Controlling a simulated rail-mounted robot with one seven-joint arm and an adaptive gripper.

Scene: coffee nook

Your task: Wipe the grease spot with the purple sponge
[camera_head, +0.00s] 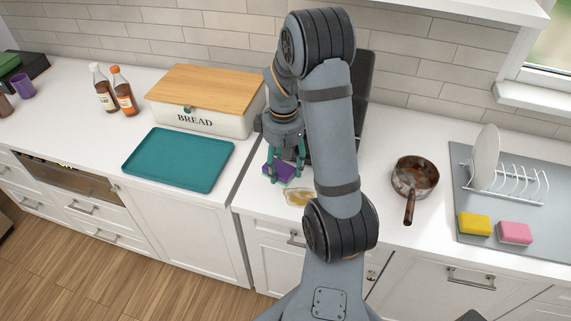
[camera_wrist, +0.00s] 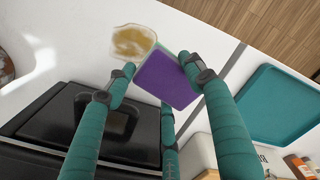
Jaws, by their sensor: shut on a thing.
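The purple sponge (camera_head: 281,169) is between the fingers of my gripper (camera_head: 285,177), which is shut on it. The grease spot (camera_head: 298,197) is a yellow-brown smear with a pale rim on the white counter, near the front edge. In the wrist view the spot (camera_wrist: 132,41) lies just beyond the sponge, up and to the left. Its right part in the head view is close to my arm. I cannot tell whether the sponge touches the counter.
A black appliance (camera_wrist: 85,125) stands behind my gripper. A teal tray (camera_head: 180,159) and a bread box (camera_head: 200,120) are to the left. A rusty pan (camera_head: 414,178), yellow sponge (camera_head: 474,224), pink sponge (camera_head: 515,232) and dish rack (camera_head: 505,187) are to the right.

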